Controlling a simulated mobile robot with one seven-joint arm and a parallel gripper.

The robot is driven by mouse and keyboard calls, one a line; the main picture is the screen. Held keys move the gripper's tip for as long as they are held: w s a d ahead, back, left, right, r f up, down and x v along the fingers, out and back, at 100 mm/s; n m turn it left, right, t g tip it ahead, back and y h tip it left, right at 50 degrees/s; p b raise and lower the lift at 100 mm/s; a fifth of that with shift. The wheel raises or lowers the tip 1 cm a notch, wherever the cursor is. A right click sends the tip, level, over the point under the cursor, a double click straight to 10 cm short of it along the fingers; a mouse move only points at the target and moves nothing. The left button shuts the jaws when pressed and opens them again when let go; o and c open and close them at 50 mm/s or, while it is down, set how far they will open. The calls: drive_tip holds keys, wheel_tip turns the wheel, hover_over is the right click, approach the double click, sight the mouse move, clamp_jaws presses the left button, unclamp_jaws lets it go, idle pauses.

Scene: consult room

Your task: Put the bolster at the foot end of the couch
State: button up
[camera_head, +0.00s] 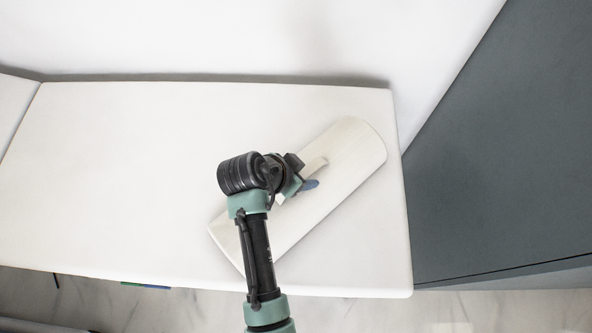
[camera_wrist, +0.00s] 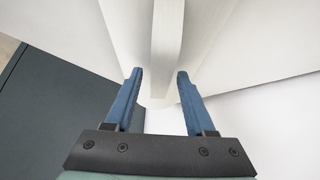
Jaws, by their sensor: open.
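The bolster (camera_head: 347,169) is a long, pale cream half-round pad with a raised bar handle (camera_head: 316,166) on top. It lies diagonally on the white couch (camera_head: 120,180), near the couch's right end. My gripper (camera_head: 307,187) is over the middle of the bolster, beside the handle, and partly hides it. In the wrist view, my open blue fingers (camera_wrist: 160,76) appear on either side of the handle bar (camera_wrist: 167,45), with gaps showing. I cannot tell whether the handle is between the fingertips or just beyond them.
A dark grey cabinet or panel (camera_head: 500,170) stands against the couch's right end. A white wall (camera_head: 230,35) runs behind the couch. The couch's left section (camera_head: 12,105) meets the main part at a seam. The couch top left of my arm is clear.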

drive_tip(key=v, duration=1.2)
drive_tip(key=w+r+n+t+y, duration=0.2)
drive_tip(key=w+r+t, duration=0.4)
drive_tip(key=r, duration=0.6)
drive_tip(key=w+r+n+t+y, duration=0.2)
drive_tip(key=w+r+t, duration=0.35)
drive_tip(key=r, duration=0.75)
wheel_tip(320, 180, up, 16)
drive_tip(key=d+n+t, duration=0.2)
drive_tip(key=t, duration=0.2)
drive_tip(key=s+d+r+n+t, duration=0.1)
drive_tip(key=s+r+t, duration=0.2)
drive_tip(key=s+r, duration=0.2)
drive_tip(key=s+d+r+n+t, duration=0.1)
drive_tip(key=s+r+t, duration=0.3)
drive_tip(key=r, duration=0.7)
drive_tip(key=shift+s+d+r+n+y+p, duration=0.4)
drive_tip(key=shift+s+n, duration=0.2)
drive_tip(key=shift+s, duration=0.4)
drive_tip(key=shift+a, duration=0.1)
wheel_tip(320, 180, up, 3)
drive_tip(key=p, duration=0.3)
drive_tip(key=shift+r+p, duration=0.25)
drive_tip(key=shift+p, duration=0.15)
